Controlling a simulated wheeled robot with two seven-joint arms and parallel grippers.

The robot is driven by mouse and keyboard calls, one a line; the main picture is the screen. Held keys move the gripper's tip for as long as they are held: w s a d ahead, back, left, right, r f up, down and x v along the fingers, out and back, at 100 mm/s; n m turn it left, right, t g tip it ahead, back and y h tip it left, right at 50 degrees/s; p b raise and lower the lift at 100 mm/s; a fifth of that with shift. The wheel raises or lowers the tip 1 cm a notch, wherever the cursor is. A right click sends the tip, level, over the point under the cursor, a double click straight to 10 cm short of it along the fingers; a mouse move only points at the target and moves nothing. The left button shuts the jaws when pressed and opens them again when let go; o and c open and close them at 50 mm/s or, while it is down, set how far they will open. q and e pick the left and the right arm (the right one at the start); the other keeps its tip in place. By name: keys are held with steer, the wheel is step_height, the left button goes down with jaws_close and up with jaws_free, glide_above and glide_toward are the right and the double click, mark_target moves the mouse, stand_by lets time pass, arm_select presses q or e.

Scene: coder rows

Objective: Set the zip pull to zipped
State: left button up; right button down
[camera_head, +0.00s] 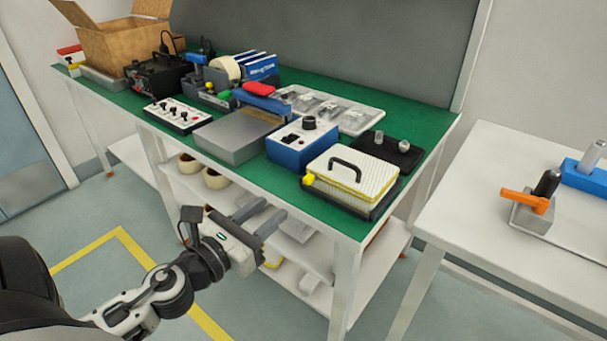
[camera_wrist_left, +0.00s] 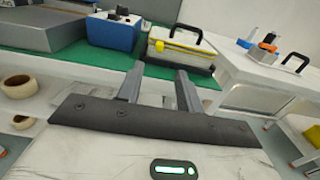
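A white ribbed case (camera_head: 352,178) with a black handle and a yellow seam line sits on the green bench top near its front right corner. A yellow zip pull (camera_head: 309,179) is at the case's front left corner. In the left wrist view the case (camera_wrist_left: 185,52) is beyond the fingers, with the yellow pull (camera_wrist_left: 159,46) at its left end. My left gripper (camera_head: 272,208) is open and empty, in front of the bench and below its top, apart from the case. It also shows in the left wrist view (camera_wrist_left: 160,70). My right gripper is not in view.
A blue box with a dial (camera_head: 301,140) stands left of the case. The bench's front edge (camera_head: 290,205) lies between gripper and case. A white table (camera_head: 480,200) stands right.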

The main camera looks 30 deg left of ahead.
mark_target(305, 182)
arm_select(q)
steer(key=w, duration=0.3)
steer(key=w+p, duration=0.1)
steer(key=w, duration=0.3)
steer(key=w+p, duration=0.1)
steer(key=w, duration=0.3)
steer(key=shift+d, duration=0.4)
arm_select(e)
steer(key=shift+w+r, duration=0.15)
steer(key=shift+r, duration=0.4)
